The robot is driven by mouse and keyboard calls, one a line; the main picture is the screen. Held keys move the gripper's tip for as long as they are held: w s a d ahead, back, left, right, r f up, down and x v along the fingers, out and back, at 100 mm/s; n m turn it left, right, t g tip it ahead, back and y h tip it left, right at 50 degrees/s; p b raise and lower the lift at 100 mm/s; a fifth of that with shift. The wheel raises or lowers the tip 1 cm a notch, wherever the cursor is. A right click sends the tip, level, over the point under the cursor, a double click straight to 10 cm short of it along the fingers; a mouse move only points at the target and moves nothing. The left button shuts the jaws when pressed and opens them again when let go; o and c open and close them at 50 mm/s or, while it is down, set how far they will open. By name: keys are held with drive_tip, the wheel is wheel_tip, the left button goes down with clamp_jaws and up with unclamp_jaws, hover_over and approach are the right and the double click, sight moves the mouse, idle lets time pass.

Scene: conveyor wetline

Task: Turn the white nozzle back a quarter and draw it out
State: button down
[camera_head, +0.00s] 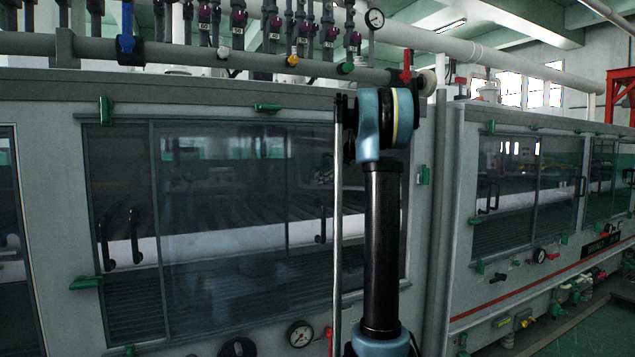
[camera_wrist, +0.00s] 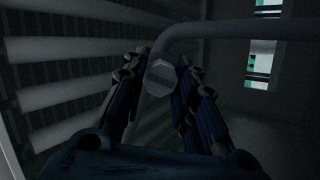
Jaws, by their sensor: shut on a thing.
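In the wrist view the nozzle (camera_wrist: 160,77) shows as a pale, dim, eight-sided face. It sits between the two fingertips of my gripper (camera_wrist: 161,78), one finger on each side, and the gripper is shut on it. A grey pipe (camera_wrist: 235,30) runs just behind the nozzle, bends at the upper middle and goes right. The light is low, so I cannot tell whether the nozzle is still joined to the pipe or how far it is turned. In the head view neither nozzle nor gripper can be made out; my arm stands in front of the machine.
Pale horizontal slats or pipes (camera_wrist: 70,95) run along the left of the wrist view. In the head view the machine has large dark windows (camera_head: 220,200) with black handles (camera_head: 135,235). A gauge (camera_head: 300,333) and valves sit low; pipes (camera_head: 200,45) run above.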

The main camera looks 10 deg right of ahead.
drive_tip(key=c, duration=1.3)
unclamp_jaws()
drive_tip(key=shift+w+f, duration=0.15)
drive_tip(key=shift+o, duration=0.5)
